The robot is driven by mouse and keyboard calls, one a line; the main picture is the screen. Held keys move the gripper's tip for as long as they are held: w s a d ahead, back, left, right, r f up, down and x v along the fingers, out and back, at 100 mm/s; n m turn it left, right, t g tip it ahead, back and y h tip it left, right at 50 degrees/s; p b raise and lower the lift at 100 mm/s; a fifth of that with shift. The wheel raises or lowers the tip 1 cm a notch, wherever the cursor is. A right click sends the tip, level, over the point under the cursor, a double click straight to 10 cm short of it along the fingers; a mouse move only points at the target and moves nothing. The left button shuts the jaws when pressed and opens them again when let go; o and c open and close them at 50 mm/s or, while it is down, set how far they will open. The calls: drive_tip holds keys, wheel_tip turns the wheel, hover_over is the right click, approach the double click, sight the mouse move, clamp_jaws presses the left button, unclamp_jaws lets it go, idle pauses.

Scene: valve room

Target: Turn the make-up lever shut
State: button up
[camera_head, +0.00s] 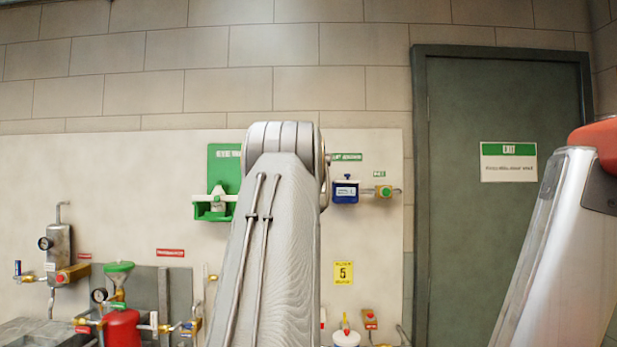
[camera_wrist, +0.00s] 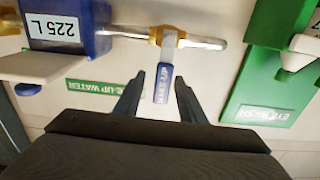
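The make-up lever (camera_wrist: 162,84) shows in the wrist view, which looks upside down. Its blue handle reads "MAKE-UP" and points down the picture, across the roughly horizontal pipe (camera_wrist: 118,33). Its grey upper end meets a brass valve body (camera_wrist: 158,36) on that pipe. My gripper (camera_wrist: 158,79) is open, with one dark finger on each side of the handle. A gap shows between each finger and the handle. In the head view my arm hides the lever and my gripper.
A blue box marked "225 L" (camera_wrist: 68,25) is left of the lever and a green eye wash station (camera_wrist: 268,75) is right. A green make-up water sign (camera_wrist: 105,86) is on the wall. The head view shows a green exit door (camera_head: 500,240) and a red vessel (camera_head: 122,328).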

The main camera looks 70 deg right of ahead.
drive_tip(key=b+v, duration=0.3)
drive_tip(key=v, duration=0.5)
drive_tip(key=shift+d, duration=0.1)
idle(0.6)
